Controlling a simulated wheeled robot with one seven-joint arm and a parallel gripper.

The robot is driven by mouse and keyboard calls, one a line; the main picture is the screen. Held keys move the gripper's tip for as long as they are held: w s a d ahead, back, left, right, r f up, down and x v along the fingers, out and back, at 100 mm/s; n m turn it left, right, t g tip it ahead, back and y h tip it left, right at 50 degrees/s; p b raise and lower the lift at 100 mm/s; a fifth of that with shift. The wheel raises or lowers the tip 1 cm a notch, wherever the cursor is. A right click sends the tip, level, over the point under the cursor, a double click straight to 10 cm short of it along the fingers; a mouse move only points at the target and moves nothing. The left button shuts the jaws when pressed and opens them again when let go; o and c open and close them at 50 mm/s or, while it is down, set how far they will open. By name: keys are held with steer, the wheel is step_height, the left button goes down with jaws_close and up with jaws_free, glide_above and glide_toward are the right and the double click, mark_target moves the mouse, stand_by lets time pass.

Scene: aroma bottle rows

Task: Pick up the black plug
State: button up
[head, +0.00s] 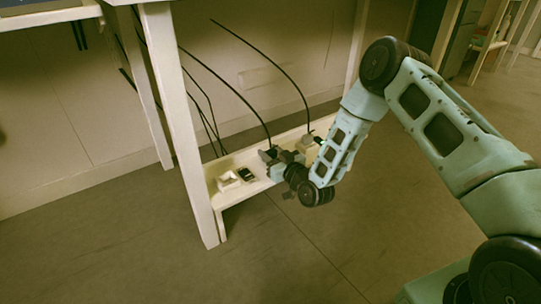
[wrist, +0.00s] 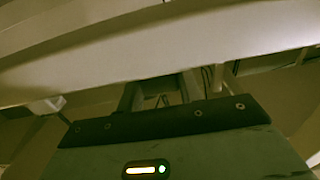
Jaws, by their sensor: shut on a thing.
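The black plug (head: 271,149) is at the low shelf in the head view, at the lower end of a black cord that curves up to the left. My gripper (head: 268,157) is at the plug, shut on it. The plug is small and partly hidden by the fingers. In the wrist view my gripper (wrist: 160,95) has its two fingers pointing away under a pale board, and what lies between them is dark and hard to make out. I cannot tell whether the plug touches the shelf.
The narrow pale shelf (head: 228,197) runs between the table legs, below the tabletop. A small white object (head: 228,181) and a black-faced object (head: 246,174) lie left of my gripper. A pale block (head: 307,146) with another cord stands to the right. The floor in front is clear.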

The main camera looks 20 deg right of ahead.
mark_target(271, 151)
step_height(271, 151, up, 10)
steer(key=p, duration=0.6)
steer(key=shift+p, duration=0.4)
steer(key=shift+d, duration=0.1)
